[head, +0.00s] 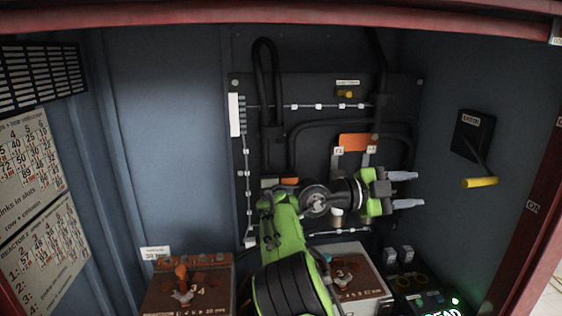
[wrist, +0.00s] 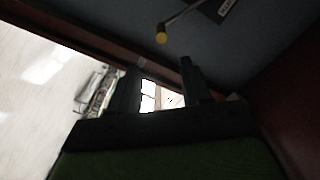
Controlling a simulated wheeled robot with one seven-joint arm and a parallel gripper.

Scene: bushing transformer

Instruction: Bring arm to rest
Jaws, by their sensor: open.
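My green and black arm reaches up from the bottom centre of the head view, in front of a dark back panel (head: 290,90). My gripper (head: 410,190) points to the right, with its two grey fingers apart and nothing between them. In the wrist view my gripper (wrist: 160,75) shows as two dark fingers with a gap between them. Through that gap a bright area outside the cabinet shows. The arm hides part of the panel and of the right-hand brown box.
A lever with a yellow handle (head: 480,182) sticks out from the right wall, right of my gripper; it also shows in the wrist view (wrist: 161,38). Brown-topped boxes (head: 215,270) (head: 365,270) stand below. A dark unit with a green light (head: 440,298) is at lower right. The left wall carries charts (head: 45,250).

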